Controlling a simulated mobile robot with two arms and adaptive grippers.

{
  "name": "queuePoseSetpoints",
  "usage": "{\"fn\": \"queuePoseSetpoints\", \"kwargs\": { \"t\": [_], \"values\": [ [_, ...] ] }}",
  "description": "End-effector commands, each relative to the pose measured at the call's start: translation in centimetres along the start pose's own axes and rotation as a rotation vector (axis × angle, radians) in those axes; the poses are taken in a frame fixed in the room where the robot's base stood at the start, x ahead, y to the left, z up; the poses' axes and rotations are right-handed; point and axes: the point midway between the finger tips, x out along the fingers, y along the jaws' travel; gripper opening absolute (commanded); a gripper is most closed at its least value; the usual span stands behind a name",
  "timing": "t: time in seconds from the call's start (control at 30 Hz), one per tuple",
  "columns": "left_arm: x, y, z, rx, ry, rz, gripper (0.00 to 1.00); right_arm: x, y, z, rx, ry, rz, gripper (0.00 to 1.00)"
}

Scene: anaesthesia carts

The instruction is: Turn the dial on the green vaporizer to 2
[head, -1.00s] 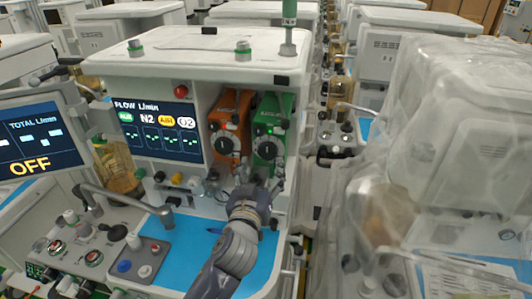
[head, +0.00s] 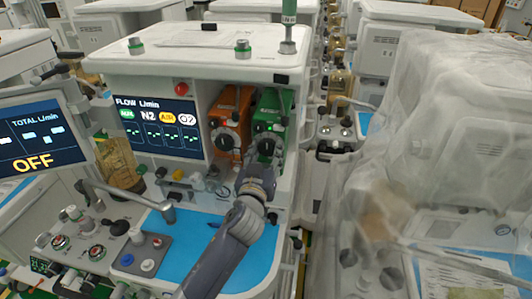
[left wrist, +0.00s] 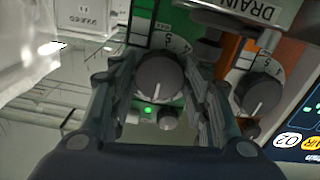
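The green vaporizer (head: 272,107) stands on the right of the anaesthesia machine's front, beside the orange vaporizer (head: 230,112). Its round dark dial (head: 266,146) is partly covered by my left gripper (head: 262,162) in the head view. In the left wrist view the dial (left wrist: 160,80) sits between the two fingers of my left gripper (left wrist: 159,88), with a finger on each side. The fingers are apart; I cannot tell whether they touch the dial. The dial's white line points down in this upside-down view. Some scale numbers show; the rest are hidden. My right gripper is not in view.
The orange vaporizer's dial (left wrist: 260,95) is close beside the right finger in the wrist view. Below is a blue work surface (head: 200,250). A flow screen (head: 158,127) is to the left. A plastic-covered cart (head: 440,140) stands to the right.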

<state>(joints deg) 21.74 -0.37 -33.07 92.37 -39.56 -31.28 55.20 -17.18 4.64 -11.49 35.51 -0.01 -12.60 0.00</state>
Motion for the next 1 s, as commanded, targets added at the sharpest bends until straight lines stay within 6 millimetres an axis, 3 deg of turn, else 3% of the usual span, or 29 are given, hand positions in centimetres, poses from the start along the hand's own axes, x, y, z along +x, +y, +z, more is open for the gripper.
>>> {"fn": "queuePoseSetpoints", "kwargs": {
  "t": [0.17,0.4,0.8,0.83,0.9,1.0],
  "values": [
    [0.0,0.0,0.1,-0.007,0.0,0.0,0.2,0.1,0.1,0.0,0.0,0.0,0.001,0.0],
    [0.0,0.0,0.3,-0.186,0.001,0.007,0.2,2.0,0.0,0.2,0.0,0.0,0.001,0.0],
    [0.0,0.0,-0.1,-0.249,0.001,0.01,0.2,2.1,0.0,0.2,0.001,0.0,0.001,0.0],
    [0.0,0.0,-0.1,-0.249,0.001,0.01,0.46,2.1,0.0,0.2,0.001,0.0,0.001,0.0],
    [0.0,0.0,-0.1,-0.249,0.001,0.01,0.62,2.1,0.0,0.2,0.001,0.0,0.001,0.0],
    [0.0,0.0,0.0,-0.248,0.001,0.01,0.65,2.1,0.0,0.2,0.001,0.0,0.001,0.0]
  ]
}}
